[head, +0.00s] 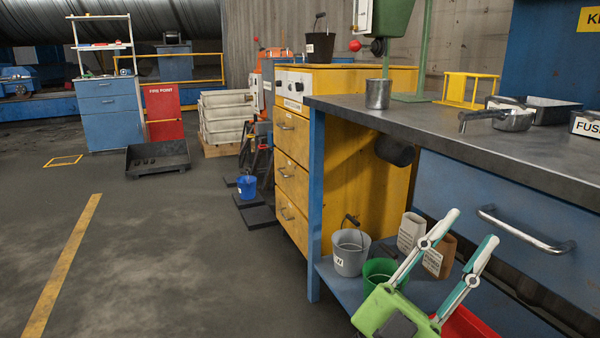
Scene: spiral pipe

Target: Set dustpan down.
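My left gripper (472,226) is at the bottom right of the head view, in front of the workbench's lower shelf. Its two white and teal fingers are spread apart, with nothing held between them. A red object (470,324) shows partly behind and to the right of the gripper's green body. Its shape is mostly cut off, so I cannot tell whether it is the dustpan. No other clear dustpan is in view. My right gripper is not in view.
The workbench top (440,121) holds a metal cup (378,94) and a saucepan (513,121). A grey bucket (350,252), a green bucket (383,273) and paper bags (411,231) stand on the lower shelf. A black tray (157,160) lies on the floor. Open floor is at left.

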